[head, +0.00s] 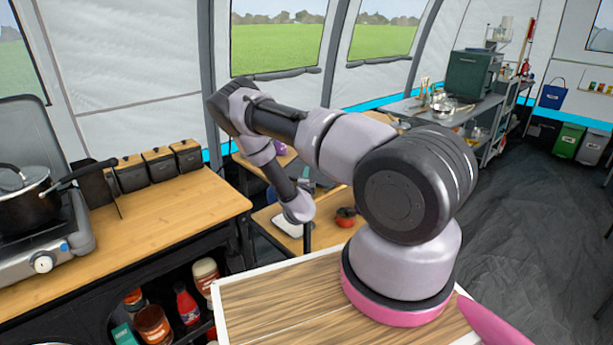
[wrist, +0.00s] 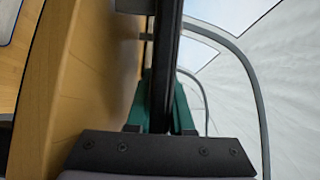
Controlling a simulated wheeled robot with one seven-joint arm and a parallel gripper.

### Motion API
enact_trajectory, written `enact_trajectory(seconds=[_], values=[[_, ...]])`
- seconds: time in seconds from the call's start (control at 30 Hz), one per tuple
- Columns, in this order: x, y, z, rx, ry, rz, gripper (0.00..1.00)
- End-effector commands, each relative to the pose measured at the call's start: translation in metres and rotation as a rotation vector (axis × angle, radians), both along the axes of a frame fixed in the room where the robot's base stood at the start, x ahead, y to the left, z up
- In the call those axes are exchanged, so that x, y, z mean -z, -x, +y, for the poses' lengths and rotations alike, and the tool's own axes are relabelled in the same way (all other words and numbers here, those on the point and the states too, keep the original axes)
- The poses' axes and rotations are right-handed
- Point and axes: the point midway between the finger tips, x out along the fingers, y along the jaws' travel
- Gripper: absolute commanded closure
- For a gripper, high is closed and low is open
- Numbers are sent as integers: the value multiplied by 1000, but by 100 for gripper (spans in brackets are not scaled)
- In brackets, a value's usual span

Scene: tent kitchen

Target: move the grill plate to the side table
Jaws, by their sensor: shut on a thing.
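My gripper (wrist: 166,100) has green fingers, shut on a long dark thing seen edge-on in the wrist view, which appears to be the grill plate (wrist: 168,45). Its face and far end cannot be made out. A wooden surface stands close along the left of the wrist view; I cannot tell whether the plate touches it. In the head view my arm reaches over a low wooden table (head: 268,222), possibly the side table. My arm partly covers this table, and my fingers cannot be clearly made out there.
A white item (head: 292,224) and a red round item (head: 346,217) are on the low table. The wooden counter (head: 150,225) at left holds a stove (head: 45,235) with a black pot (head: 28,200) and several dark canisters (head: 160,165). The floor at right is clear.

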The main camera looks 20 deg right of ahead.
Motion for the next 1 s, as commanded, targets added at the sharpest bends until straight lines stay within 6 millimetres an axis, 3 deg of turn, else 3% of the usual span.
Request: enact_trajectory(seconds=[0.13, 0.17, 0.2, 0.23, 0.67, 1.0], values=[[2, 0, 0, -1, 2, -1, 100], [3, 0, 0, 0, 0, 0, 73], [3, 0, 0, 0, 0, 0, 57], [3, 0, 0, 0, 0, 0, 50], [0, 5, 4, -2, 1, 3, 50], [0, 66, 36, -5, 3, 5, 50]])
